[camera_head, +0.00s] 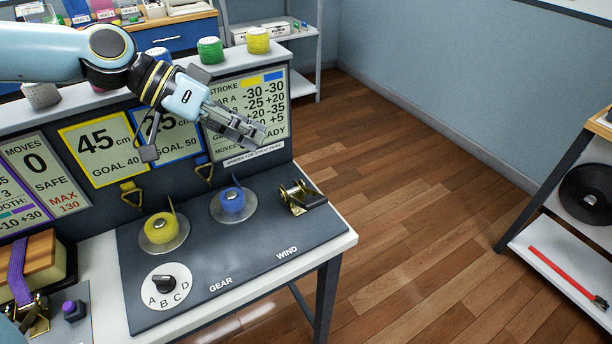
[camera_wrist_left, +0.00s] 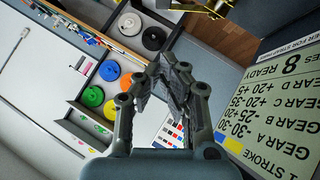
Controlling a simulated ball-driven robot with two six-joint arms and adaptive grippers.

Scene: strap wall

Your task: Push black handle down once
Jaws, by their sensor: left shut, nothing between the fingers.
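The brass ratchet (camera_head: 292,198) with a black handle (camera_head: 315,201) sits at the right end of the dark panel (camera_head: 262,262), beside the WIND label. Part of the brass also shows at the top edge of the wrist view (camera_wrist_left: 213,6). My left gripper (camera_head: 252,133) is shut and empty. It hangs in front of the stroke chart (camera_head: 268,98), above and to the left of the ratchet, clear of the handle. In the wrist view its fingers (camera_wrist_left: 167,80) come together with nothing between them. My right gripper is not in view.
A yellow spool (camera_head: 159,228) and a blue spool (camera_head: 232,201) stand on the panel, with a gear dial (camera_head: 165,284) in front. Coloured rolls, including a green one (camera_head: 210,50), stand on the upper ledge. The floor right of the bench is clear.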

